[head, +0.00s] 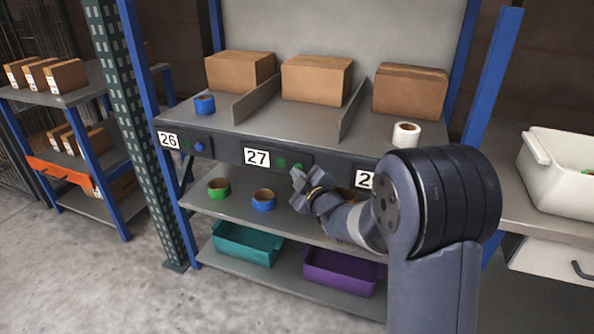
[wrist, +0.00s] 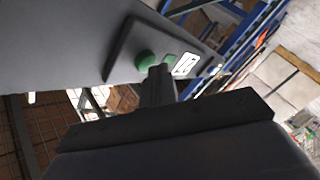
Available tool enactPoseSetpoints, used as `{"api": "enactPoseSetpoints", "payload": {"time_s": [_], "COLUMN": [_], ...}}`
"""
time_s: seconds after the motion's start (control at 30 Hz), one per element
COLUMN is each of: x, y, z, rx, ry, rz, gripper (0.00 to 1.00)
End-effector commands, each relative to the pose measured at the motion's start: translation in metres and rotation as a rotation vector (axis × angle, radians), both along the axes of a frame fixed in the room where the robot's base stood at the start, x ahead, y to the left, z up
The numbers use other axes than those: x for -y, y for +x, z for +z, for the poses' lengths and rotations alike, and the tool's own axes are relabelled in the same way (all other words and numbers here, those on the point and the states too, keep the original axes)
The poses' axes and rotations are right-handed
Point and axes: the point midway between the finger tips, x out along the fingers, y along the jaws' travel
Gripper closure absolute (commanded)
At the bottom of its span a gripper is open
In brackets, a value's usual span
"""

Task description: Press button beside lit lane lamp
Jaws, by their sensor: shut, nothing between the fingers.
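A dark rail on the rack front carries lane labels. Lane 26 (head: 168,140) has a small dark green lamp (head: 187,144) and a blue button (head: 199,147). Lane 27 (head: 257,158) has a small green lamp (head: 280,162) and a round green button (head: 298,167). The third label (head: 364,179) is partly covered by my arm, which hides its lamp and button. I cannot tell which lamp is lit. My gripper (head: 298,176) is shut and empty, close to lane 27's button. In the wrist view, its fingertips (wrist: 160,70) are just beside a green button (wrist: 146,60); contact is unclear.
Cardboard boxes (head: 317,80) stand in the lanes above, with blue tape (head: 205,104) and white tape (head: 406,134) on the deck. Green tape (head: 219,187) and blue tape (head: 264,199) lie on the shelf below. Teal (head: 246,244) and purple (head: 340,272) bins sit lowest.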

Motion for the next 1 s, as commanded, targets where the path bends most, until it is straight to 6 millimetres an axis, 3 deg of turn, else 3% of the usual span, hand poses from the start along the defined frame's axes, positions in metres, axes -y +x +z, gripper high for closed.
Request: {"api": "enactPoseSetpoints", "payload": {"time_s": [0.47, 1.0], "x": [-0.003, -0.021], "y": [-0.009, -0.057], "z": [-0.001, -0.002], "rx": [0.001, 0.002], "ry": [0.001, 0.001], "rz": [0.000, 0.001], "gripper": [1.00, 1.00]}}
